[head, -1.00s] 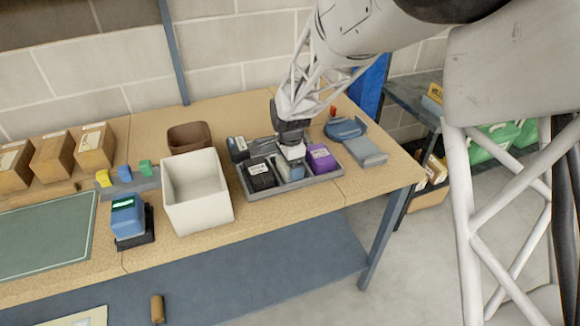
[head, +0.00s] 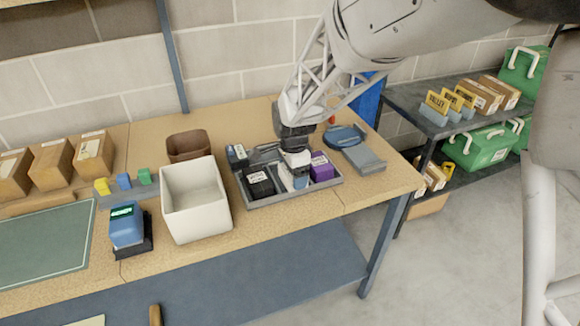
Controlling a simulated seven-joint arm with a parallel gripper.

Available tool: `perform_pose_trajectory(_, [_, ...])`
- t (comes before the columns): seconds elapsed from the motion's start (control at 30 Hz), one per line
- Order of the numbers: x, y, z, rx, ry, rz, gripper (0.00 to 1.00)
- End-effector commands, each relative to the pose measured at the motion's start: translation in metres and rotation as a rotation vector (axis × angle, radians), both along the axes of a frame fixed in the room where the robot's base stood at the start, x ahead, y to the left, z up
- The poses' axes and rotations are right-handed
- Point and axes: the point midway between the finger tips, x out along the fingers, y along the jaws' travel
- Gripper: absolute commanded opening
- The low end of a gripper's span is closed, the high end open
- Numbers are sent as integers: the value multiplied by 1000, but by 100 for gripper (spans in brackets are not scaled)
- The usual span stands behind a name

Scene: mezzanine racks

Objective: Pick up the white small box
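A small white box (head: 287,181) sits in the grey tray (head: 285,199) on the bench. It stands between a black box (head: 260,184) and a purple box (head: 321,167), with a patch of blue beside it. My gripper (head: 294,163) points down right over the white box and hides its top and back. The fingers are too small and covered to tell whether they are open or shut on it.
A large white open bin (head: 197,205) stands left of the tray, with a brown bin (head: 188,146) behind it. A blue device (head: 127,226) is farther left. A blue-grey tape dispenser or similar item (head: 358,150) lies to the right. The bench's front right corner is clear.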

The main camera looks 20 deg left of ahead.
Motion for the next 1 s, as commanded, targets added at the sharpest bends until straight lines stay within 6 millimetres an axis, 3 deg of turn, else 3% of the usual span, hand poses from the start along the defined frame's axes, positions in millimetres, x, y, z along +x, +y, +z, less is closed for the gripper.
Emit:
perform_pose_trajectory(0.5, [-63, -50, 8, 1, -1, 0, 59])
perform_pose_trajectory(1.0, [-89, -70, 11, 1, -1, 0, 59])
